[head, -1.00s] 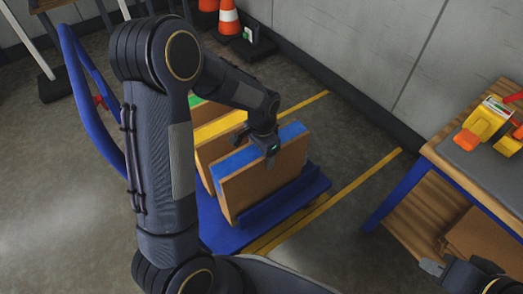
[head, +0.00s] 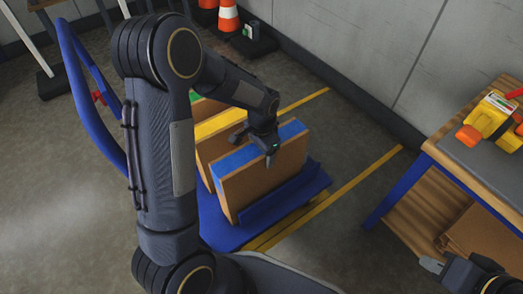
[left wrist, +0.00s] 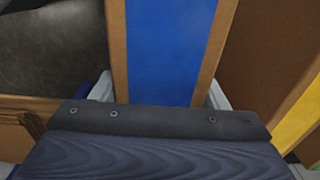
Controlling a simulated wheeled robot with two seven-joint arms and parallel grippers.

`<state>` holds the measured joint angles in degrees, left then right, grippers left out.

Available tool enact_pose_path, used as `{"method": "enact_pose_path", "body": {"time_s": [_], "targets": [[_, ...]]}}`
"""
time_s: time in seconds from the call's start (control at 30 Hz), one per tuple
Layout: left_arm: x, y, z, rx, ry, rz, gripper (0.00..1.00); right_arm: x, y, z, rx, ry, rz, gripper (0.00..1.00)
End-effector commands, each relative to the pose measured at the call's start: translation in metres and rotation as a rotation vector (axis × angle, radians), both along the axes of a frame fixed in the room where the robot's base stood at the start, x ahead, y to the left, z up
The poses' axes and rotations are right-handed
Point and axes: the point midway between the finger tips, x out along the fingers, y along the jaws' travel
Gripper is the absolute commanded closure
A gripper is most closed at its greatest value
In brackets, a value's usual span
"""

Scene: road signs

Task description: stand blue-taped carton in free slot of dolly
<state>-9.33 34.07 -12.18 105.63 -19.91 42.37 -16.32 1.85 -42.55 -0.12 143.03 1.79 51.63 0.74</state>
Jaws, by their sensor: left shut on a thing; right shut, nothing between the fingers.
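The blue-taped carton (head: 262,172) stands upright on the blue dolly (head: 222,230), in the slot nearest its front lip. Its blue tape also shows in the left wrist view (left wrist: 168,50). My left gripper (head: 268,150) is shut on its top edge, with a finger on each side of the tape. My right gripper (head: 440,264) is shut and empty at the lower right, away from the dolly.
The dolly's blue handle (head: 88,90) rises at the left. A wooden workbench (head: 455,170) with a yellow and orange tool (head: 487,119) stands at the right. Traffic cones (head: 228,18) stand by the back wall. The floor between dolly and bench is clear.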

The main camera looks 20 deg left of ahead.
Motion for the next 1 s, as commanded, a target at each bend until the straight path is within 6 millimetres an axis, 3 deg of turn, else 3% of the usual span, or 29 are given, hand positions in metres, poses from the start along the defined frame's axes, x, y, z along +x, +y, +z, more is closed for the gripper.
{"method": "enact_pose_path", "body": {"time_s": [0.67, 0.7, 0.87, 1.0], "targets": [[0.0008, -0.0001, -0.0085, -0.001, -0.003, 0.0, 1.0, 0.0, 0.0, -0.0062, 0.0, 0.0, 0.0, 1.0], [0.0008, -0.0001, -0.0082, -0.001, -0.003, 0.0, 0.29, -0.0001, 0.0, -0.0058, 0.0, 0.0, 0.0, 1.0], [0.0005, -0.0001, -0.0083, 0.0, -0.002, 0.0, 0.08, 0.0, 0.0, -0.0057, 0.0, 0.0, 0.0, 1.0], [0.0003, -0.0001, -0.0086, -0.001, -0.001, 0.0, 0.07, 0.0, 0.0, -0.0058, 0.0, 0.0, 0.0, 1.0]]}}
